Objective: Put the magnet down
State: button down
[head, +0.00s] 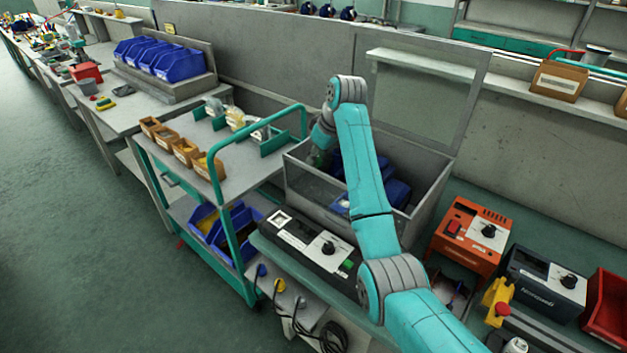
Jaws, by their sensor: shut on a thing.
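My arm reaches over a grey open-topped box (303,185) with a raised see-through lid. My gripper (321,150) points down at the box's back left corner, small and partly hidden by my wrist. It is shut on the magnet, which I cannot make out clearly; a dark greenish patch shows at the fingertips. Whether the magnet touches anything below it, I cannot tell. Blue bins (398,193) lie inside the box, partly covered by my arm.
A teal-framed cart (222,167) with small cardboard boxes (170,140) stands left of the box. A black control unit (310,246) sits in front of it. To the right are an orange unit (468,240), a dark unit (543,281) and a red bin (606,310).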

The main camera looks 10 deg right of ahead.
jog(key=shift+f, duration=3.35)
jog(key=shift+f, duration=0.15)
jog(key=c, duration=1)
grip_release()
jog(key=shift+v, duration=3.9)
jog(key=shift+w, duration=0.1)
